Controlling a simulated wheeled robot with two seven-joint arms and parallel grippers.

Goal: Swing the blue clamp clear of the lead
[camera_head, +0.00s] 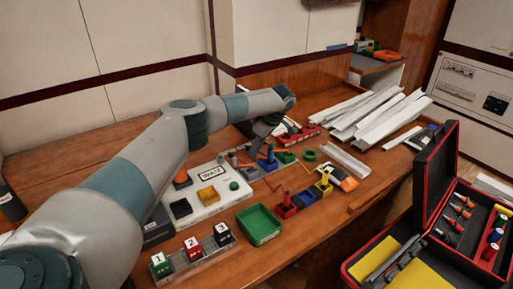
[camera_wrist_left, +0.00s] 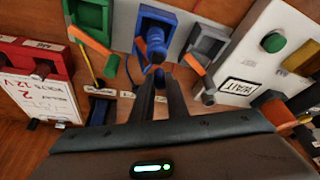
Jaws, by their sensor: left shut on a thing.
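The blue clamp (camera_wrist_left: 154,22) is a blue block with a blue upright part, at the upper middle of the left wrist view. It also shows in the head view (camera_head: 268,164), below my gripper. My left gripper (camera_wrist_left: 157,75) is shut on the blue upright part; its fingers hide some of it. In the head view my left gripper (camera_head: 261,141) reaches over the back row of blocks. An orange strip (camera_wrist_left: 196,65) lies just right of the blue clamp. A thin yellow lead (camera_wrist_left: 84,62) runs by the green block on the left. My right gripper is not in view.
A green block (camera_wrist_left: 91,18) and a grey block (camera_wrist_left: 205,44) flank the blue clamp. A white WAIT panel (camera_head: 222,187) is nearby. A green tray (camera_head: 248,236) and red toolbox (camera_head: 432,200) stand nearer.

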